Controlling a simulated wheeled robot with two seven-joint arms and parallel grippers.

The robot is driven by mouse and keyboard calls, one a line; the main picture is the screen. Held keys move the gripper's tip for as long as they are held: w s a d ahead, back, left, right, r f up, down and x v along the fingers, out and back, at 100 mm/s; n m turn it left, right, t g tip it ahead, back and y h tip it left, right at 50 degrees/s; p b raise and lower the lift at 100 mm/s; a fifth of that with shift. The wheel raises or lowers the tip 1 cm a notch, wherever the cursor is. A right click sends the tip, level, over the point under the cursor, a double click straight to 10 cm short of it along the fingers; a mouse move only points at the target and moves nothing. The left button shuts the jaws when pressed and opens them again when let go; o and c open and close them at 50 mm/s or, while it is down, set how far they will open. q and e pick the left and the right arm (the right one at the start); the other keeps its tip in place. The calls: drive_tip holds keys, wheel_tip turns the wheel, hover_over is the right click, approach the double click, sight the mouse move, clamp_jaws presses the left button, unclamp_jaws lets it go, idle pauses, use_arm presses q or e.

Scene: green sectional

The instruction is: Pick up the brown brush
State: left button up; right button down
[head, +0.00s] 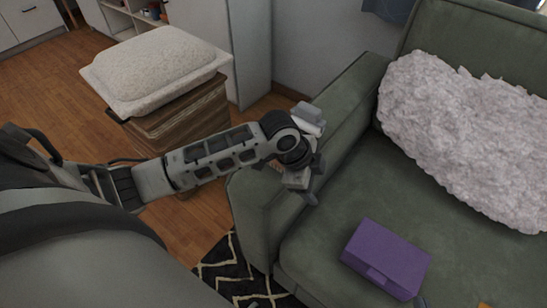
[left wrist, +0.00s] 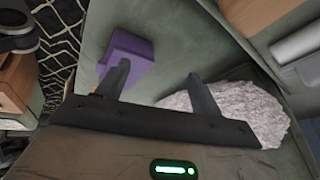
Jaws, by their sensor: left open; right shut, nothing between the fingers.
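I cannot make out the brown brush for sure in either view. A small orange thing (head: 484,305) is cut off at the bottom edge of the head view, and I cannot tell what it is. My left gripper (head: 308,192) hangs over the green sofa's left armrest and the edge of its seat, fingers pointing down. In the left wrist view its two fingers (left wrist: 160,88) are spread apart with nothing held between them.
A purple box (head: 386,258) lies on the sofa seat (head: 345,205). A fluffy white cushion (head: 460,135) leans on the backrest. Left of the armrest (head: 262,215), a wooden stool (head: 190,110) bears a pale cushion (head: 155,65). A black patterned rug (head: 235,270) lies below.

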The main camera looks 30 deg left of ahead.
use_arm(q)
drive_tip(key=w+a+r+m, duration=0.1)
drive_tip(key=a, duration=0.1)
drive_tip(key=w+a+r+m+g+y, duration=0.1)
drive_tip(key=a+r, duration=0.1)
drive_tip(key=a, duration=0.1)
drive_tip(key=w+a+r+y, duration=0.1)
drive_tip(key=w+a+r, duration=0.1)
drive_tip(key=a, duration=0.1)
drive_tip(key=shift+a+r+m+g+b, duration=0.1)
drive_tip(key=shift+r+m+g+b, duration=0.1)
drive_tip(key=shift+m+g+b, duration=0.15)
drive_tip(key=a+r+m+g+y, duration=0.2)
drive_tip(key=a+r, duration=0.5)
wheel_tip(320, 180, down, 10)
drive_tip(key=shift+d+r+b, duration=0.15)
drive_tip(key=shift+r+b, duration=0.05)
drive_tip(key=shift+b, duration=0.95)
drive_tip(key=shift+f+n, duration=0.25)
drive_tip(key=shift+f, duration=0.3)
drive_tip(key=f, duration=0.3)
drive_tip(key=d+f+b, duration=0.1)
drive_tip(key=f, duration=0.1)
drive_tip(key=shift+w+f, duration=0.1)
drive_tip(key=shift+w, duration=0.15)
drive_tip(key=c, duration=1.1)
use_arm(e)
drive_tip(key=shift+w+a+f+t, duration=0.15)
drive_tip(key=shift+f+t, duration=0.15)
drive_tip(key=shift+f, duration=0.5)
